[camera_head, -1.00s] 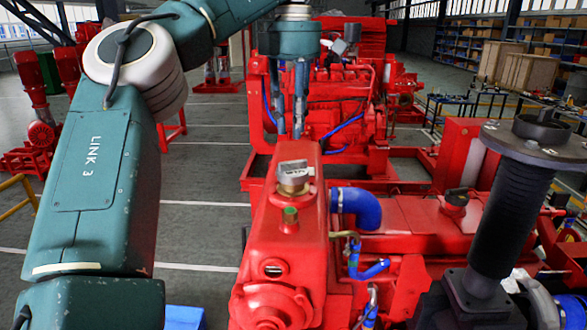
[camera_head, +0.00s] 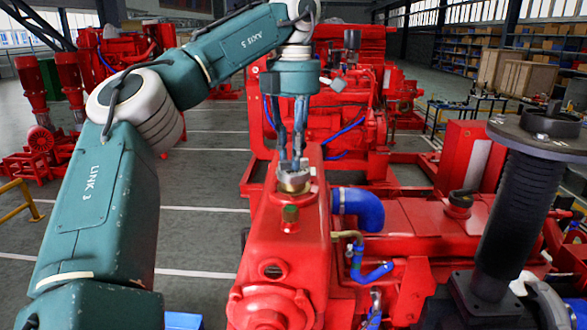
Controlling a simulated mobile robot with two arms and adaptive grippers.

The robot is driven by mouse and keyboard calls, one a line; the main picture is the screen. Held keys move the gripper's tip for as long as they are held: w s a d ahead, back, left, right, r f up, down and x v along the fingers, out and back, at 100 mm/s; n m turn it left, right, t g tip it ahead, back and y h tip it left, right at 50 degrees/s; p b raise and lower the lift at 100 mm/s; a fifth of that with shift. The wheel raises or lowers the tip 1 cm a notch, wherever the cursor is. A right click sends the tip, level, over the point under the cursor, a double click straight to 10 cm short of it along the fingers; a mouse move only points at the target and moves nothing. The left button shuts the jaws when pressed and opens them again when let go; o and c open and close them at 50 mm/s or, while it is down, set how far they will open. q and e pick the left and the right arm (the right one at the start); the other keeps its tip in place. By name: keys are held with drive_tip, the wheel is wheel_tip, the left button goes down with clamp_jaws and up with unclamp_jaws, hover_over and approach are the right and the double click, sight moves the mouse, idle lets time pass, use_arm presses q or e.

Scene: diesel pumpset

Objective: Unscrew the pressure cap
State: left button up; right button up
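The pressure cap (camera_head: 293,181) is a small grey metal cap on a brass-coloured neck, on top of the red tank (camera_head: 288,240) in the middle of the head view. My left gripper (camera_head: 291,162) points straight down over it. Its two fingers show a gap between them, and their tips reach the top of the cap. They hide part of the cap's upper side. I cannot tell whether the fingers press on it or only stand around it. The cap is seated on its neck. My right gripper is not in view.
A blue hose (camera_head: 362,208) leaves the tank's right side. A black column with a round flange (camera_head: 520,190) rises at the right. Another red engine (camera_head: 335,110) stands behind.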

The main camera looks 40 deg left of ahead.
use_arm(q)
clamp_jaws()
drive_tip(key=shift+d+r, duration=0.1)
drive_tip(key=shift+r, duration=0.1)
drive_tip(key=shift+r+n, duration=0.15)
drive_tip(key=shift+n, duration=0.35)
drive_tip(key=n+p, duration=0.1)
drive_tip(key=n, duration=0.2)
drive_tip(key=shift+r, duration=0.1)
drive_tip(key=n, duration=0.4)
drive_tip(key=shift+n, duration=0.5)
drive_tip(key=shift+p, duration=0.3)
